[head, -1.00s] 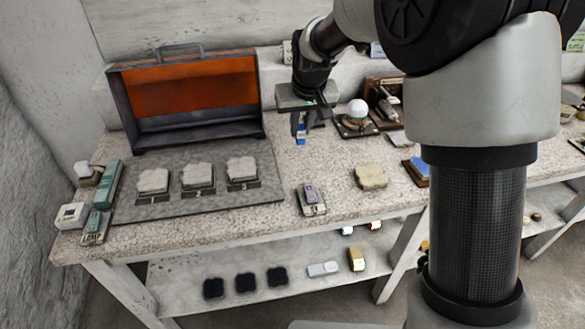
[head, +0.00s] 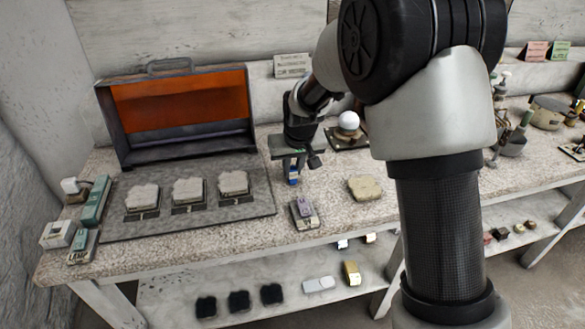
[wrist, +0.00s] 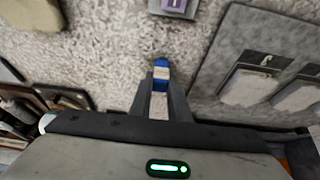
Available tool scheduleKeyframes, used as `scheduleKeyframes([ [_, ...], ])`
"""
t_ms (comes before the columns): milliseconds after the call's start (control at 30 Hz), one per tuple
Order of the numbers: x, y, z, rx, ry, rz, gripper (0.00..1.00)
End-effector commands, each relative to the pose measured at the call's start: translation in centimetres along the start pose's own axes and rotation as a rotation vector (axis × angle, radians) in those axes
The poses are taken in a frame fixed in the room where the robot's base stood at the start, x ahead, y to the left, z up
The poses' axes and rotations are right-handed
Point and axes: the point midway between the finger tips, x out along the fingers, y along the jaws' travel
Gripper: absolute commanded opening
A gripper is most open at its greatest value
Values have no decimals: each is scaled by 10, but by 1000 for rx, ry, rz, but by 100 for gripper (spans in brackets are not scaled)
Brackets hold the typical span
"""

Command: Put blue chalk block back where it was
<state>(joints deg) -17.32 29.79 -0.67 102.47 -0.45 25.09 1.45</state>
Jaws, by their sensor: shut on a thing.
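The blue chalk block (head: 293,174) is a small blue piece with a pale band. It sits between the fingertips of my gripper (head: 291,168), which is shut on it. In the wrist view the block (wrist: 161,68) shows at the tips of my gripper (wrist: 160,84), over the speckled tabletop. It is held to the right of the grey mat and behind a small holder with a purple block (head: 304,208). I cannot tell how far the block is above the table. The place it came from is not clear from these frames.
An open case with an orange panel (head: 180,107) stands at the back left. Several pale slabs on dark stands are on the grey mat (head: 110,228). A beige sponge-like lump (head: 364,188) lies to the right. A white sphere (head: 348,121) stands behind. Speckled tabletop (head: 262,228) is clear in front.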

Motion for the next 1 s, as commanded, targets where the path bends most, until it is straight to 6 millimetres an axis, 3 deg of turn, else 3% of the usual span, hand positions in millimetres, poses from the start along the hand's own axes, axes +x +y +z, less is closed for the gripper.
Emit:
scheduleKeyframes([
  [67,4,0,2,0,0,0,0],
  [100,3,0,1,0,0,0,21],
  [200,3,0,1,0,-1,0,35],
  [467,2,0,1,0,-1,0,35],
  [600,-8,0,-1,0,1,0,35],
  [1000,-89,0,-2,1,2,0,35],
])
